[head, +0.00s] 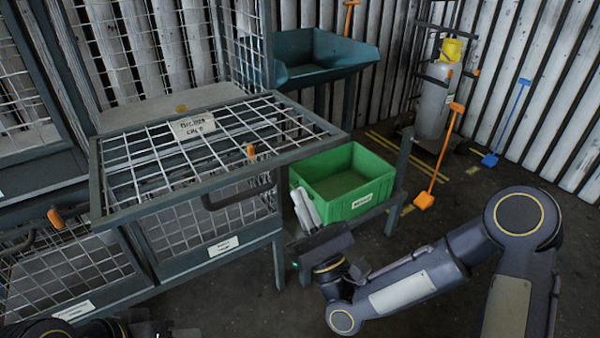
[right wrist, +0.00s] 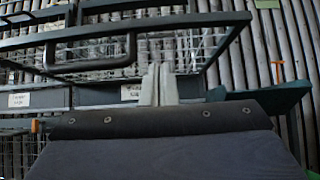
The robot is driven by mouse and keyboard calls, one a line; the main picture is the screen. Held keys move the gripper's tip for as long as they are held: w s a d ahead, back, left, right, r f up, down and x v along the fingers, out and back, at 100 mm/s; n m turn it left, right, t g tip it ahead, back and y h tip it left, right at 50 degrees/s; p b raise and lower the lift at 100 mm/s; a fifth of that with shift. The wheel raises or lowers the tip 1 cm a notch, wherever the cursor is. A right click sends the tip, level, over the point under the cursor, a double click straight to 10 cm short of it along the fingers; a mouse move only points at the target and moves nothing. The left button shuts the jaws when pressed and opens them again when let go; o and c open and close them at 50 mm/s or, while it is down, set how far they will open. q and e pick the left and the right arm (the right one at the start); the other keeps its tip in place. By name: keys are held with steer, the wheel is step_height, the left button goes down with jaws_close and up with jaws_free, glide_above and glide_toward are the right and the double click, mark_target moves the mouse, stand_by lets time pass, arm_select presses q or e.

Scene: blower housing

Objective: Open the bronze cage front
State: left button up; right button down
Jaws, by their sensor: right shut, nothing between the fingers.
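The mesh cage front (head: 193,125), with a white label whose writing is hard to read but looks like "bronze", lies roughly level, tilted out from the cage toward me. Its dark bar handle (head: 240,198) hangs at its near edge; the handle also shows in the right wrist view (right wrist: 90,65). My right gripper (head: 305,208) is below and right of the front, by the green crate. Its pale fingers (right wrist: 158,85) are shut, empty and apart from the handle. Part of my left gripper (head: 158,332) shows at the bottom edge; its fingers cannot be made out.
A green crate (head: 373,203) stands on a low stand just right of the right gripper. A teal bin (head: 325,72) is behind. Labelled lower cages (head: 205,215) lie beneath the front. A gas cylinder (head: 433,105) and an orange shovel (head: 425,201) stand right.

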mark_target(299, 153)
steer(key=shift+w+a+r+p, duration=0.1)
steer(key=shift+w+r+p, duration=0.05)
steer(key=shift+r, duration=0.7)
steer(key=shift+w+a+r+p, duration=0.1)
steer(key=shift+w+a+r, duration=0.1)
steer(key=shift+r, duration=0.6)
steer(key=shift+w+a+r+p, duration=0.1)
steer(key=shift+w+r+p, duration=0.05)
steer(key=shift+r, duration=0.7)
steer(key=shift+g+h, duration=0.4)
steer(key=shift+g, duration=0.2)
step_height(299, 153, up, 5)
steer(key=p, duration=0.6)
steer(key=shift+d, duration=0.1)
steer(key=shift+r, duration=0.2)
steer(key=shift+f, duration=0.1)
